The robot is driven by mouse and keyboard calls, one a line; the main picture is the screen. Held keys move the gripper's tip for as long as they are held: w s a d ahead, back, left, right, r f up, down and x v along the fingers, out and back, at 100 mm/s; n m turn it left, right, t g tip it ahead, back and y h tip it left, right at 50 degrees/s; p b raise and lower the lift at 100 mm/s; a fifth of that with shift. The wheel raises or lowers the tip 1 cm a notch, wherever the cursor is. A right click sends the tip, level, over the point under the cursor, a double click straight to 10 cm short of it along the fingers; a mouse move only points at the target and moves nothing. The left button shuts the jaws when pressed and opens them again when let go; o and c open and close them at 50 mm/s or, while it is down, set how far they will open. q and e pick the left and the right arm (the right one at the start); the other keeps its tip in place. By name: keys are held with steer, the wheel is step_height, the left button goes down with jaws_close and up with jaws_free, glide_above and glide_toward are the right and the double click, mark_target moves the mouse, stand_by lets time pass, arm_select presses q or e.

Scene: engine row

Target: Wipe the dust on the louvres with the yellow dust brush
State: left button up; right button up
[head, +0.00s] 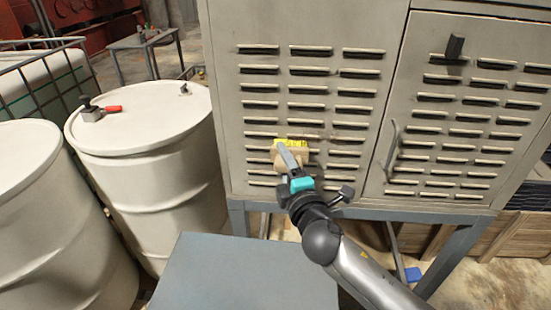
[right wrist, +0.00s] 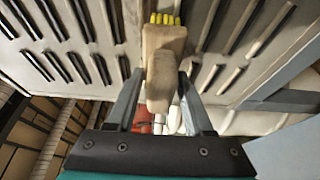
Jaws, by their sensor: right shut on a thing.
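The yellow dust brush (head: 291,157) has a pale wooden body and yellow bristles. My right gripper (head: 287,157) is shut on its wooden body, at the lower part of the left louvre panel. The right wrist view shows the wooden block of the brush (right wrist: 163,60) between the two fingers (right wrist: 160,92), with the bristles pointing up toward the panel. The bristles look at or very near the louvres (head: 310,105); contact cannot be told for sure. A faint brownish patch shows on the panel right of the brush. My left gripper is not in view.
White drums (head: 150,150) stand at the left, one with a red-handled fitting (head: 100,110) on top. A grey-blue table top (head: 240,275) lies in front. The right cabinet door (head: 460,120) has a handle (head: 392,150) and latch. Wooden crates (head: 490,240) sit at lower right.

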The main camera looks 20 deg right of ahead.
mark_target(305, 158)
steer(key=shift+s+d+p, duration=0.1)
steer(key=shift+s+d, duration=0.2)
steer(key=shift+d, duration=0.5)
steer(key=shift+s+d+p, duration=0.1)
steer(key=shift+s+d, duration=0.15)
steer(key=shift+d, duration=0.55)
steer(key=shift+s+d+p, duration=0.1)
steer(key=shift+s+d, duration=0.2)
steer(key=shift+d, duration=0.5)
steer(key=shift+s+d, duration=1.65)
steer(key=shift+d, duration=2.35)
steer(key=shift+w+a+r+p, duration=0.25)
steer(key=shift+a+p, duration=0.2)
steer(key=shift+a, duration=0.15)
steer(key=shift+w+a+r+p, duration=0.15)
steer(key=shift+a+r+p, duration=0.1)
steer(key=shift+a+p, duration=0.25)
steer(key=shift+w+a+r+p, duration=0.25)
steer(key=shift+a+p, duration=0.1)
steer(key=shift+a, duration=0.35)
